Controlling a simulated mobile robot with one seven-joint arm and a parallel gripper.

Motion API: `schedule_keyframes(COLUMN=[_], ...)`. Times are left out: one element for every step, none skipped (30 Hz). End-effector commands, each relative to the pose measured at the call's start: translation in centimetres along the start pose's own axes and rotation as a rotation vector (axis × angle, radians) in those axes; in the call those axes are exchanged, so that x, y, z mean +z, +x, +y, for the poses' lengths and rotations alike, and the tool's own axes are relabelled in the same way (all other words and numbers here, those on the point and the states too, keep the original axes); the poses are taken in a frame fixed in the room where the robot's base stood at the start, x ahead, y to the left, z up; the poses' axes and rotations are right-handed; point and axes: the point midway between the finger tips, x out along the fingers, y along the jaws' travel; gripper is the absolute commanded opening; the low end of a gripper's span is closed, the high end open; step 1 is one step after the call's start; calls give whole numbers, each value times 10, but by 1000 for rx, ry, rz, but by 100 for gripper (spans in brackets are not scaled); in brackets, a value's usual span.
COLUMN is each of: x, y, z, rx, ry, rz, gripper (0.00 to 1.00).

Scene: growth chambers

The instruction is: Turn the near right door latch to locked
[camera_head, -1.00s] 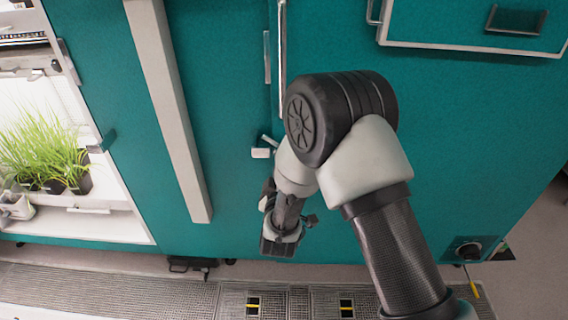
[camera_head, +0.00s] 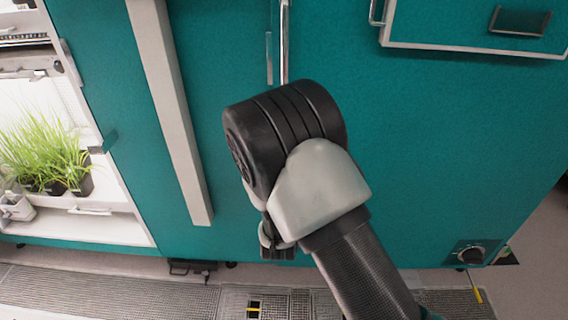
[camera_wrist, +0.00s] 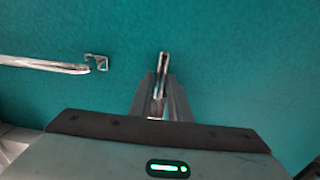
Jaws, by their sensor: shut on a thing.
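The latch (camera_wrist: 163,62) is a slim metal lever on the teal door. In the wrist view it points up from between the fingers, roughly square to the long door handle. My gripper (camera_wrist: 160,92) is shut on this lever, with its lower part hidden between the fingers. In the head view my arm hides the latch and most of the gripper. I cannot tell from the lever alone whether it is locked.
A metal handle bar (camera_wrist: 40,63) with an end bracket lies left of the latch in the wrist view. In the head view, the handle (camera_head: 284,40) runs down the teal door (camera_head: 420,150). A pale vertical post (camera_head: 170,110) and potted grass (camera_head: 45,150) are at left.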

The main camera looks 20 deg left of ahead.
Motion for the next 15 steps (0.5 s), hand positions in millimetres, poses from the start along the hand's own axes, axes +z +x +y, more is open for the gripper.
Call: schedule_keyframes(x=[1, 1, 1, 1, 1, 1, 1, 1, 2, 2, 2, 2, 2, 2, 2], y=[1, 1, 1, 1, 2, 2, 2, 2, 2, 2, 2, 2, 2, 2, 2], z=[2, 2, 2, 2, 2, 2, 2, 2, 2, 2, 2, 2, 2, 2, 2], rx=[5, 5, 5, 5, 5, 5, 5, 5, 5, 5, 5, 5, 5, 5, 5], ry=[-5, -7, -9, -10, -11, -11, -11, -11, -11, -11, -11, -11, -11, -10, -10], rz=[-2, -2, -2, -2, -2, -3, -3, -3, -3, -3, -3, -3, -3, -3, -3], gripper=[0, 0, 0, 0, 0, 0, 0, 0, 0, 0, 0, 0, 0, 20, 27])
